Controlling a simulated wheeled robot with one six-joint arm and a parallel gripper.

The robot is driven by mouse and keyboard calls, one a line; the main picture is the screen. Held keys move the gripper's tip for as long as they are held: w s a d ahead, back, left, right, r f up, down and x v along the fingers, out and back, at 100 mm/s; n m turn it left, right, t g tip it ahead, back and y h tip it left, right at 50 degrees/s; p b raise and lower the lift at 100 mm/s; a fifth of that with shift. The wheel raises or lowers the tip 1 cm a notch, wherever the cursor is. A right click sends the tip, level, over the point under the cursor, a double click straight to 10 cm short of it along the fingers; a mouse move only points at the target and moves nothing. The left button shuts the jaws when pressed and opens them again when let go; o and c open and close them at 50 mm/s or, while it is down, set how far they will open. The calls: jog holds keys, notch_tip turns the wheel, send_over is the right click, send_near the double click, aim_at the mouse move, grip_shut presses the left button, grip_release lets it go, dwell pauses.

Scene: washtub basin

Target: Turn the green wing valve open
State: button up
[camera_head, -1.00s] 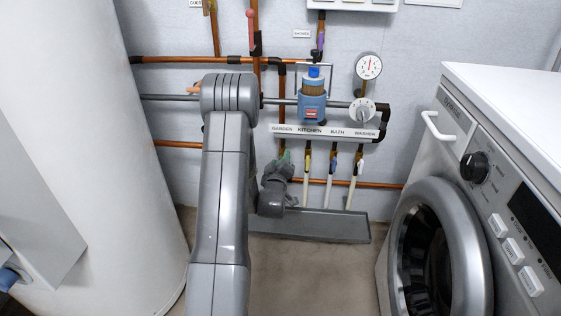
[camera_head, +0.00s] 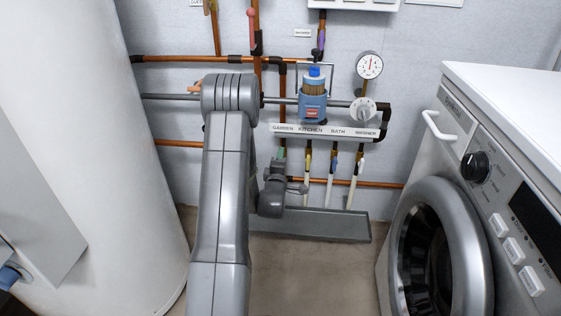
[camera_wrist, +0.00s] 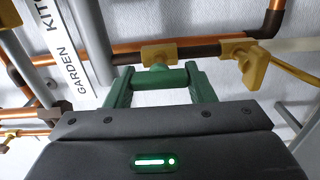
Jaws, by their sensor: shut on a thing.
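The green wing valve (camera_wrist: 162,78) sits under a brass fitting on the copper pipe, beside the GARDEN label, in the wrist view. Its wing lies crosswise between the two green fingers of my gripper (camera_wrist: 160,84), which are shut on it. In the head view only a small bit of green (camera_head: 282,153) shows at the tip of my gripper (camera_head: 281,158), below the GARDEN end of the label strip. My own wrist and arm hide most of the valve there.
A yellow valve (camera_wrist: 255,66) is close on the right in the wrist view. Blue and white valves (camera_head: 333,164) hang further right. A grey trough (camera_head: 320,225) lies below. A washing machine (camera_head: 440,245) stands right and a white tank (camera_head: 85,120) left.

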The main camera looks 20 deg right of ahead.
jog(key=shift+f, duration=0.1)
dwell(0.5)
jog(key=o, duration=1)
jog(key=shift+n, duration=0.3)
jog(key=p+v, duration=0.2)
jog(key=v, duration=1.2)
jog(key=shift+d+p, duration=0.1)
jog(key=shift+p, duration=0.25)
jog(key=b+x, duration=0.2)
jog(key=x, duration=1.2)
jog(key=shift+b, duration=0.4)
